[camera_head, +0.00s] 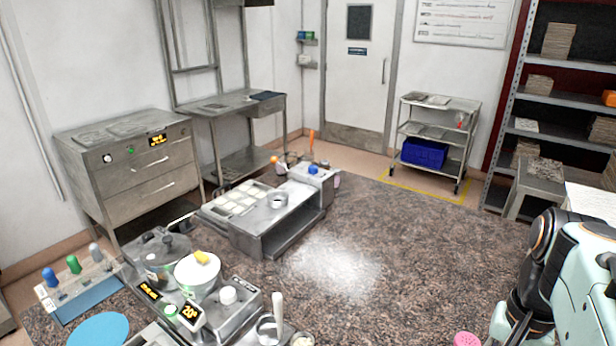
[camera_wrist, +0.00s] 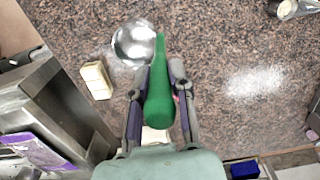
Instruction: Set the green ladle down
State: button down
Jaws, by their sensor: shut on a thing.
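The green ladle shows in the wrist view, with a thick green handle (camera_wrist: 158,95) and a round shiny metal bowl (camera_wrist: 133,43) at its far end. My gripper (camera_wrist: 160,72) has one finger on each side of the handle and is shut on it. The bowl points away from my gripper, up and left in the picture. The speckled counter (camera_wrist: 215,50) lies beneath; I cannot tell whether the bowl touches it. In the head view my arm is at the lower right, and the held ladle is out of sight.
A cream block (camera_wrist: 97,80) lies left of the ladle, near a metal fixture (camera_wrist: 50,105). A metal cup (camera_wrist: 285,8) is at the top right. In the head view, a white pot (camera_head: 196,281) and a metal stand (camera_head: 265,225) occupy the left; the counter's middle (camera_head: 390,235) is clear.

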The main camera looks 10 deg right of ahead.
notch_tip(320, 180, down, 22)
dwell(0.3)
jog(key=c, duration=1)
grip_release()
notch_tip(320, 180, up, 12)
jog(key=shift+r, duration=0.1)
jog(key=s+a+r+n, duration=0.1)
jog(key=s+a+n, duration=0.1)
jog(key=a+n, duration=0.3)
jog(key=s+a+n, duration=0.3)
jog(key=a+n, duration=0.2)
jog(key=a, duration=0.7)
jog(key=shift+s+a+r+y, duration=0.15)
jog(key=shift+s+r+y, duration=0.2)
jog(key=shift+y, duration=0.05)
